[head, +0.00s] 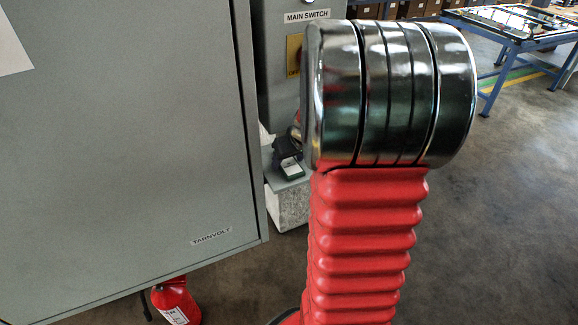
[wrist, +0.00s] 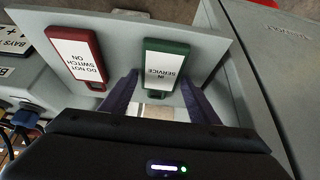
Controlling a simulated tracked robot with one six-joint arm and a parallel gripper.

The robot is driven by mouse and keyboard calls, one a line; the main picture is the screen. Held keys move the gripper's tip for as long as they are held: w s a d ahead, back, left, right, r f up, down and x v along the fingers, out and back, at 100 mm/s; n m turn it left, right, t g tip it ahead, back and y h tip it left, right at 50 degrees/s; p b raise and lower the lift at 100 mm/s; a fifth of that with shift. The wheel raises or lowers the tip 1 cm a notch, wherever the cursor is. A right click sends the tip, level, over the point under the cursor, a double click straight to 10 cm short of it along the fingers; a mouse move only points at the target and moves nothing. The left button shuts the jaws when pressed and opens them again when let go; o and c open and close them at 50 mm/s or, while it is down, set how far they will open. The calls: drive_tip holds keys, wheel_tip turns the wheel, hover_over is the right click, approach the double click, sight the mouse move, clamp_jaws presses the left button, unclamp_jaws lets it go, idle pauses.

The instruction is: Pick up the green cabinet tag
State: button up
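The green tag (wrist: 165,65) has a white label reading IN SERVICE and lies on a light grey shelf (wrist: 122,32) in the wrist view. In the head view the green tag (head: 292,171) shows small, just below my gripper. My gripper (wrist: 158,82) is open, with its two dark fingers apart at the tag's near end, one towards each side. I see nothing held, and I cannot tell whether the fingers touch the tag. In the head view my gripper is partly hidden behind my arm.
A red tag (wrist: 78,57) labelled DO NOT SWITCH ON lies left of the green one. A grey cabinet door (head: 130,130) fills the left of the head view. A red cylinder (head: 176,302) stands below it. A blue-framed table (head: 515,40) stands far right, beyond open floor.

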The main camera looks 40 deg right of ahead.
sight(292, 164)
drive_tip(key=c, duration=0.7)
drive_tip(key=shift+c, duration=0.2)
drive_tip(key=shift+s+d+r, duration=0.25)
drive_tip(key=shift+r, duration=0.1)
drive_tip(key=shift+d+r, duration=0.1)
drive_tip(key=shift+r, duration=0.3)
wheel_tip(292, 164, up, 5)
drive_tip(key=shift+r, duration=0.2)
drive_tip(key=s+d, duration=1.3)
drive_tip(key=shift+s+d, duration=0.3)
drive_tip(key=shift+r, duration=0.1)
